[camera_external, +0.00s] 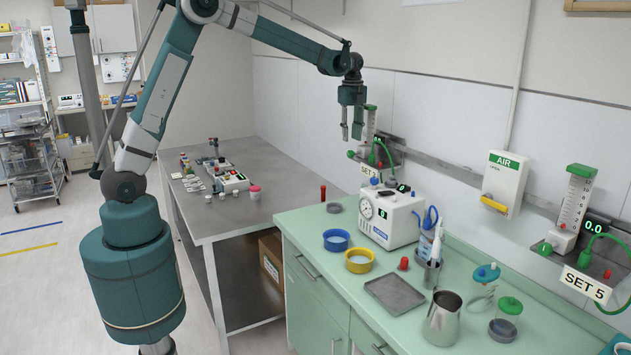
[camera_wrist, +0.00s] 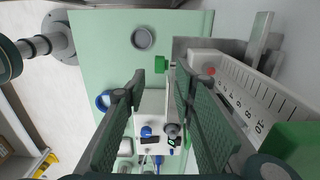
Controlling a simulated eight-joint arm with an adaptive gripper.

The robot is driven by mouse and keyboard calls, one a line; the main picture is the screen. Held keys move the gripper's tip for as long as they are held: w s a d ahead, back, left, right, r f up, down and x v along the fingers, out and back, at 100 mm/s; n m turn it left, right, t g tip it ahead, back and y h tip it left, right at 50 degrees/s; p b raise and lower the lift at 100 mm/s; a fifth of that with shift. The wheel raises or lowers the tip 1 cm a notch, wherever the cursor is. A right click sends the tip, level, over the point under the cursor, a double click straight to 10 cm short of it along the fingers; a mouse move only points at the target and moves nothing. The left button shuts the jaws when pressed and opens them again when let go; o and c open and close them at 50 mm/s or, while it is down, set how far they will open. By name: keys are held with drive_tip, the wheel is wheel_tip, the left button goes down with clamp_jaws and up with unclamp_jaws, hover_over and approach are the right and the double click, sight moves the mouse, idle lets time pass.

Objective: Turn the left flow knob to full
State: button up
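In the wrist view the same knob (camera_wrist: 160,65) shows between and beyond the fingertips, beside the white scale tube (camera_wrist: 240,88). My gripper (camera_external: 352,132) points down and is open and empty; both fingers also show apart in the wrist view (camera_wrist: 160,78). I see no clear contact with the knob. The left flow reading is not legible.
A SET sign (camera_external: 369,170) and green hose (camera_external: 384,150) sit close by. Below stands a white gauge machine (camera_external: 390,219) on the green counter (camera_external: 320,265). A second flowmeter (camera_external: 575,200) at right has its own green knob (camera_external: 545,248) and a 0.0 display (camera_external: 594,227).

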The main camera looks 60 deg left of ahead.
sight(351, 154)
drive_tip(key=shift+f, duration=3.65)
drive_tip(key=c, duration=0.8)
